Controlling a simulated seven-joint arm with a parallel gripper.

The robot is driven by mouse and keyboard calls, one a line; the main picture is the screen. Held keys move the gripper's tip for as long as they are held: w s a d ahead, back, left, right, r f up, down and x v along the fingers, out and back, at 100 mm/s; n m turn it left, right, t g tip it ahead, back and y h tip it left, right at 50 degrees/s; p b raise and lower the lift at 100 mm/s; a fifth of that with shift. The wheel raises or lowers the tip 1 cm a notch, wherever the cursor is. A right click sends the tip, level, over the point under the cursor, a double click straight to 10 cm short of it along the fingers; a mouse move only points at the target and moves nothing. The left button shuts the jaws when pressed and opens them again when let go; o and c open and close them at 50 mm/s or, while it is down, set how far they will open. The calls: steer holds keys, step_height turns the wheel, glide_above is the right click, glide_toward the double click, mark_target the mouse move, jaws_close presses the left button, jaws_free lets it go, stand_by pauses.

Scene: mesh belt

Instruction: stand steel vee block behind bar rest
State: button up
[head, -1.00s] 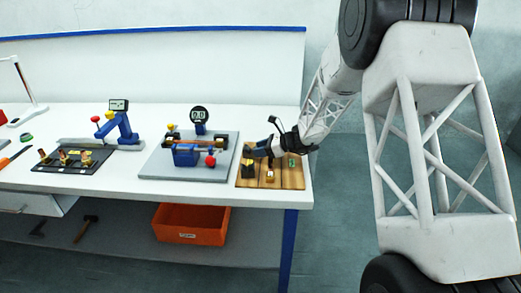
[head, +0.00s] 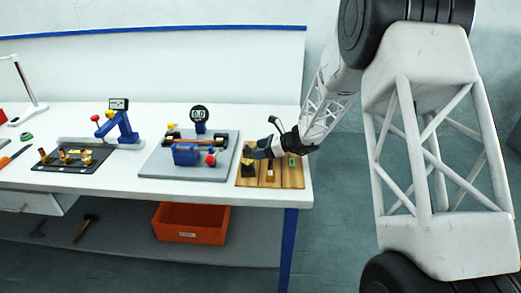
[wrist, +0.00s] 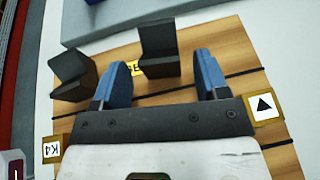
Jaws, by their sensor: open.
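My gripper (wrist: 164,82) is open, with its two blue fingers pointing at the wooden board (wrist: 215,45) and nothing between them. A dark notched block (wrist: 158,45) stands on the board just beyond the fingertips, between their lines and apart from them. A second dark block (wrist: 72,76) with a vee-shaped top stands to the left, outside the left finger. I cannot tell for sure which is the steel vee block and which the bar rest. In the head view my gripper (head: 262,151) is over the board (head: 290,180) at the bench's right end, and a dark block (head: 249,170) shows below it.
A grey plate (head: 160,172) with a blue fixture (head: 186,155), a bar and a dial gauge (head: 199,115) lies left of the board. A yellow label (wrist: 136,69) is partly hidden.

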steer(key=shift+v, duration=3.95)
steer(key=shift+s, duration=0.1)
steer(key=s+d+r+n+g+h, duration=0.1)
steer(key=s+d+r+n+h, duration=0.15)
steer(key=s+r, duration=0.4)
steer(key=s+d+r+n+h, duration=0.2)
steer(key=s+r+n, duration=0.15)
steer(key=s, duration=0.65)
steer(key=s+d+r+n+g+h, duration=0.15)
steer(key=s+r+n, duration=0.25)
steer(key=s, duration=0.5)
steer(key=s+d+n+t+h, duration=0.1)
steer(key=s+d+n+h, duration=0.1)
steer(key=s, duration=0.6)
steer(key=s+d+r+n+t+h, duration=0.1)
steer(key=s+d+n+h, duration=0.2)
steer(key=s, duration=0.6)
steer(key=s+d+r+n+t+h, duration=0.1)
steer(key=s+d+n, duration=0.3)
steer(key=s, duration=0.4)
steer(key=shift+s+d+h, duration=0.2)
steer(key=shift+d+h, duration=0.6)
steer(key=shift+d, duration=0.1)
steer(key=shift+t, duration=0.25)
